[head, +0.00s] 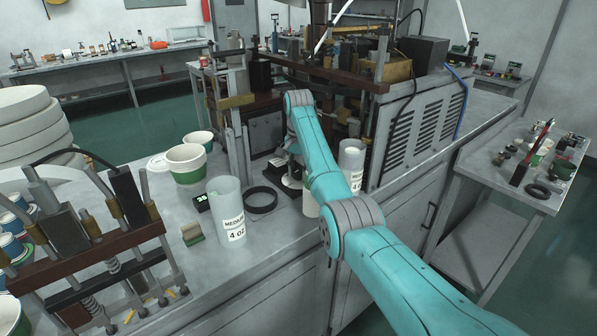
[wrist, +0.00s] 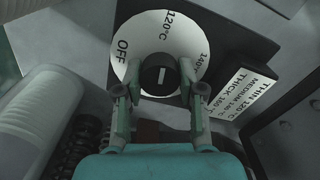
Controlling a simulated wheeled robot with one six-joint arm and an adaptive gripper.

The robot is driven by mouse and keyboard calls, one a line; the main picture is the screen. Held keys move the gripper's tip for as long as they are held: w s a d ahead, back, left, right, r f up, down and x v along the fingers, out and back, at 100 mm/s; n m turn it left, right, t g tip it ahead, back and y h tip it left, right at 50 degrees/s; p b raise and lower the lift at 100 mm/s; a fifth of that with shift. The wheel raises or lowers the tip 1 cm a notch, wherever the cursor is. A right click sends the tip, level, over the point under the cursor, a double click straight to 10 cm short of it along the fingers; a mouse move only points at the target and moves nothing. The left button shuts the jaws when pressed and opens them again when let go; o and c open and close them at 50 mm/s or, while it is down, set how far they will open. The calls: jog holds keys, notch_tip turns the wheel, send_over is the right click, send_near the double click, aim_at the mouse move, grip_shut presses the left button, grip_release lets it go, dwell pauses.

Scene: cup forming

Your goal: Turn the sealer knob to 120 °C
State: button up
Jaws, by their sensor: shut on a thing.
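The sealer knob (wrist: 161,74) shows in the wrist view as a black round knob with a short white line, which stands roughly upright in the picture. Around it is a white dial plate (wrist: 150,30) marked OFF at left, 120°C at top and 140 at right. The white line points up, roughly toward the 120°C side; its exact alignment is hard to tell. My gripper (wrist: 160,90) has its fingers either side of the knob and is shut on it. In the head view my arm hides the knob and most of the gripper.
A label (wrist: 243,93) lists THIN, MEDIUM and THICK temperatures. In the head view, a clear "MEDIUM 4 oz" cylinder (head: 227,210), a black ring (head: 261,200) and green-banded cups (head: 187,163) stand left of my arm. A vented grey housing (head: 425,125) stands at right.

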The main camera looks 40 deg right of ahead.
dwell(0.3)
jog(key=o, duration=1.1)
jog(key=shift+o, duration=0.2)
jog(key=shift+n, duration=0.3)
